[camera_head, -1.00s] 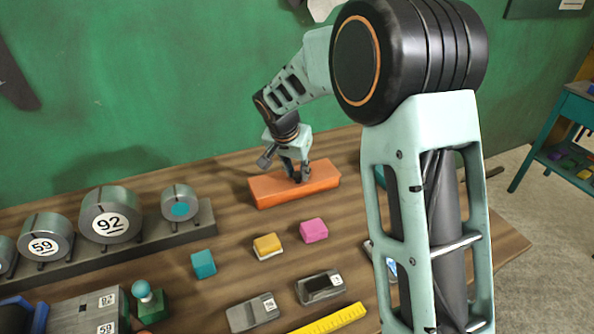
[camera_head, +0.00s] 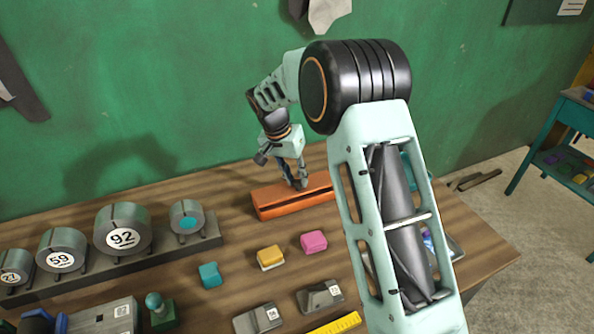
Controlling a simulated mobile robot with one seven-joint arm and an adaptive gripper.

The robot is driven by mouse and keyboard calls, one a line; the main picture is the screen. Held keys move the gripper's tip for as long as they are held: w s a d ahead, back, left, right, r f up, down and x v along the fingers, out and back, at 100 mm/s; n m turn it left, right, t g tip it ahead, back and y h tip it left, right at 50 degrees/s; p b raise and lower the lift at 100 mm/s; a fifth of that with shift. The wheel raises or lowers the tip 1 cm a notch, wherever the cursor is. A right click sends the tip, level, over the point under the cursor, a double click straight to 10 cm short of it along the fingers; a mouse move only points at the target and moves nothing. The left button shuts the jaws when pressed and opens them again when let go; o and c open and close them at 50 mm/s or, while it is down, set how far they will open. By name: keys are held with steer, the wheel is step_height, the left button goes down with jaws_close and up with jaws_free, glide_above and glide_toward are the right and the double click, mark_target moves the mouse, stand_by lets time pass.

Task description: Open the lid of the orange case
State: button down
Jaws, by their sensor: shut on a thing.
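The orange case (camera_head: 268,207) lies on the wooden table, back from the small blocks. A dark gap runs along its front between the lid (camera_head: 270,192) and the body, so the lid stands slightly raised. My gripper (camera_head: 298,184) points down at the top of the case, its fingers shut on the lid at about its middle. The fingertips are small, and exactly what part they grip is hard to make out. My arm hides the right end of the case.
A yellow block (camera_head: 270,257), a pink block (camera_head: 314,241) and a teal block (camera_head: 210,275) lie in front of the case. Numbered grey cylinders (camera_head: 123,230) stand in a rack to the left. The green wall (camera_head: 150,90) is close behind.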

mark_target(284, 185)
steer(key=shift+w+a+r+g+h+p, duration=0.25)
steer(key=shift+w+r+g+p, duration=0.25)
steer(key=shift+p, duration=0.9)
steer(key=shift+w+a+r+g+h+p, duration=0.25)
steer(key=shift+g+p, duration=0.45)
steer(key=shift+p, duration=0.65)
steer(key=shift+w+g+p, duration=0.25)
steer(key=shift+g+p, duration=0.05)
steer(key=shift+p, duration=0.1)
steer(key=c, duration=1.7)
jaws_free()
steer(key=shift+o, duration=0.2)
steer(key=s+v, duration=0.1)
steer(key=v, duration=0.6)
steer(key=shift+w+r, duration=0.2)
steer(key=shift+w, duration=0.3)
steer(key=shift+a, duration=0.1)
